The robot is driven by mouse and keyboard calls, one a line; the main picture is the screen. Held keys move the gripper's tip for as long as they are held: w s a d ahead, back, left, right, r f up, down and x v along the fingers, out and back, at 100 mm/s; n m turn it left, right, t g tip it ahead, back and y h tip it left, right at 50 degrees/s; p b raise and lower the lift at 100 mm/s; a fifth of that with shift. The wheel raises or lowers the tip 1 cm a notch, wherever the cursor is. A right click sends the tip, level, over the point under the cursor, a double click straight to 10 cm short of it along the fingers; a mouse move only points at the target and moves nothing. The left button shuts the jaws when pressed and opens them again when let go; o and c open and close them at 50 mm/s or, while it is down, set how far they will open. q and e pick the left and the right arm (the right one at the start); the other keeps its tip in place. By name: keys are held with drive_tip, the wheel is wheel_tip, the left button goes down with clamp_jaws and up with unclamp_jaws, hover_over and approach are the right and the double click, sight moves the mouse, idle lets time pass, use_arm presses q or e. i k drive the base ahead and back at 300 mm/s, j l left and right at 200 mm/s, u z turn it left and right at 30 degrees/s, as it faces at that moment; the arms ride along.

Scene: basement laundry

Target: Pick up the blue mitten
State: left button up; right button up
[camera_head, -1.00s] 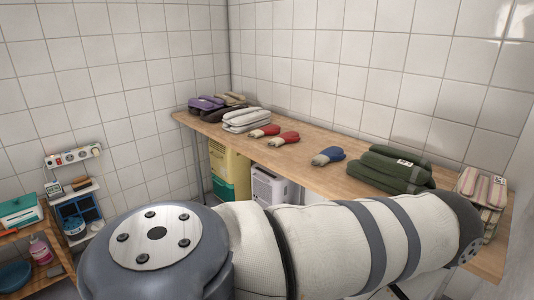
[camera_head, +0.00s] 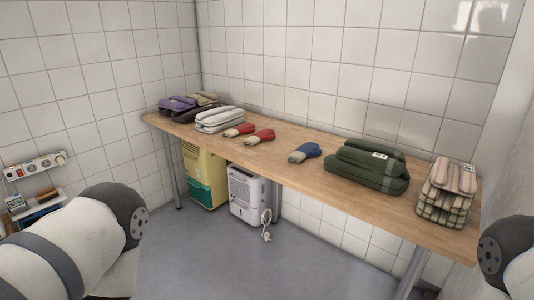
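The blue mitten (camera_head: 305,152) lies flat on the wooden table (camera_head: 285,168), near the middle of its length. It has a pale grey cuff at its left end. Two red mittens lie to its left, one nearer (camera_head: 260,137) and one farther (camera_head: 239,130). A stack of folded green cloth (camera_head: 368,168) is just to its right. Links of my two arms show at the lower left and right edges, well away from the mitten. Neither gripper is in view.
Folded white cloth (camera_head: 219,119) and a purple and brown pile (camera_head: 186,104) sit at the table's left end. A striped stack (camera_head: 447,191) is at its right end. A yellow-green container (camera_head: 204,175) and a white appliance (camera_head: 249,194) stand underneath. The floor in front is clear.

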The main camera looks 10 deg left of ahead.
sight(308, 149)
drive_tip(key=i+j+u, duration=0.2)
drive_tip(key=i, duration=0.25)
drive_tip(key=i+j+u, duration=0.2)
drive_tip(key=i, duration=0.25)
